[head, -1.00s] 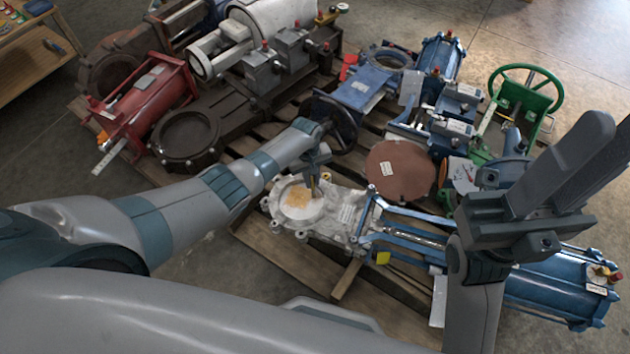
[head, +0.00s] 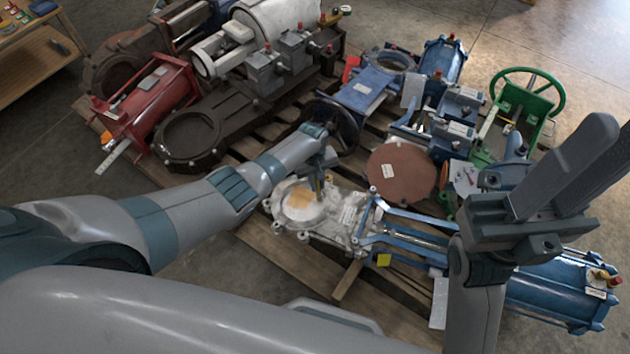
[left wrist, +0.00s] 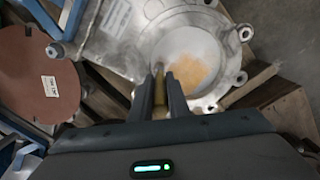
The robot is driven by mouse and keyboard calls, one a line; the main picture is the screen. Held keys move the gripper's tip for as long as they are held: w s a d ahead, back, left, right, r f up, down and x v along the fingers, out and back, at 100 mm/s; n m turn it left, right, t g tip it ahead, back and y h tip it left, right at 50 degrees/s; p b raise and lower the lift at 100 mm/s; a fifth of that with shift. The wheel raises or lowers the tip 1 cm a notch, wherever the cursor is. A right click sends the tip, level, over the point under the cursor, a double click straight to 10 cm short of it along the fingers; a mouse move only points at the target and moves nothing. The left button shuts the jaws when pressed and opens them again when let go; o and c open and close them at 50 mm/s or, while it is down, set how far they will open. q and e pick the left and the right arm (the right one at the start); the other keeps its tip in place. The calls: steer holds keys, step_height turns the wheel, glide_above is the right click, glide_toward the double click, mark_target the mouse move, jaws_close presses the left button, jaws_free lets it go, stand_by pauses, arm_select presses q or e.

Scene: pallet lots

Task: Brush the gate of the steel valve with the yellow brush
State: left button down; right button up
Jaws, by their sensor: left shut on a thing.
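The steel valve (head: 345,222) lies on a pallet in the middle of the head view. Its round pale gate (head: 290,213) has an orange-brown patch (head: 301,203) on it; the gate also shows in the left wrist view (left wrist: 205,50). My left gripper (head: 319,168) is over the gate, shut on the yellow brush (head: 318,186). In the left wrist view the brush (left wrist: 158,80) sits between the fingers, beside the patch. Whether its bristles touch the gate is hidden. My right gripper (head: 590,160) is raised at the right, empty, its fingers apart.
A brown disc with a label (head: 400,173) lies right of the valve. A blue cylinder actuator (head: 560,290) is below my right gripper. A black handwheel (head: 335,125), a red actuator (head: 150,100) and a green handwheel frame (head: 525,95) crowd the pallets. Bare floor lies at the upper right.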

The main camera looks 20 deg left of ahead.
arm_select(q)
steer(key=s+a+p, duration=0.2)
steer(key=s+p, duration=0.1)
steer(key=shift+s+a+f+p, duration=0.1)
steer(key=shift+s+f+p, duration=0.05)
steer(key=shift+s+p, duration=0.15)
stand_by(0.5)
steer(key=shift+d+p, duration=0.3)
steer(key=shift+d, duration=0.9)
steer(key=shift+a, duration=1.25)
